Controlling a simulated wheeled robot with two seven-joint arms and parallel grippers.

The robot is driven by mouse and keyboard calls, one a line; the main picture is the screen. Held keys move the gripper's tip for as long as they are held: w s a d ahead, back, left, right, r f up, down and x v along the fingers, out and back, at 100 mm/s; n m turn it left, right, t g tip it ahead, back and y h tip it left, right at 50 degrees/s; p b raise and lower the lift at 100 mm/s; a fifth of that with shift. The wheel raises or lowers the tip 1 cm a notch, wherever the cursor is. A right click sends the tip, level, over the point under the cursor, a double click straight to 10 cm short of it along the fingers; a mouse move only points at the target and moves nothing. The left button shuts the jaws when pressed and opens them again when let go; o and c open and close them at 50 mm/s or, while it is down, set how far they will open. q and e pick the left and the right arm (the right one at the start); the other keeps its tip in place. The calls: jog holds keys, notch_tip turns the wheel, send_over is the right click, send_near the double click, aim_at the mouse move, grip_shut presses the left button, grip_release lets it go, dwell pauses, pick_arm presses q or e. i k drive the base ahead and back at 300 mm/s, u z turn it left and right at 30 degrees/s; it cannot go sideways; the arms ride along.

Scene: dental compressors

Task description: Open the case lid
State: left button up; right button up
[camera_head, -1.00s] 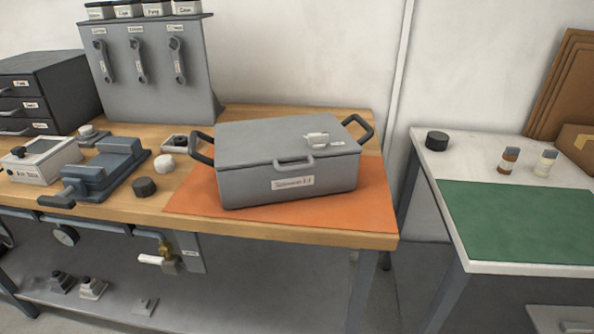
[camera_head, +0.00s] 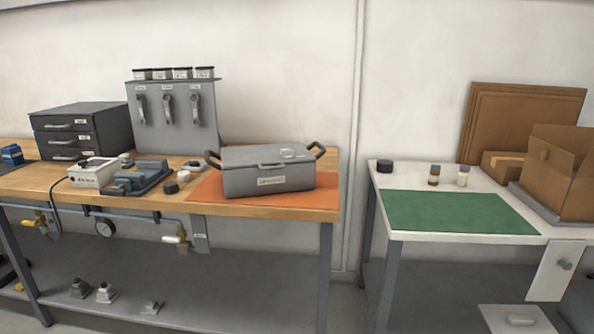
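The grey case (camera_head: 268,173) sits on the orange mat (camera_head: 325,199) near the right end of the wooden bench. A label is on the front face. Neither of my grippers is in view.
Left of the case are a blue-grey vise (camera_head: 140,177), a white box (camera_head: 93,172), dark and white round pieces, and a drawer unit (camera_head: 82,131). A white table (camera_head: 383,179) with a green mat (camera_head: 450,212) and an open carton (camera_head: 560,175) stands to the right, beyond a gap.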

aim_at(261, 156)
jog(key=z, duration=0.55)
jog(key=i, duration=0.6)
jog(key=z, duration=0.25)
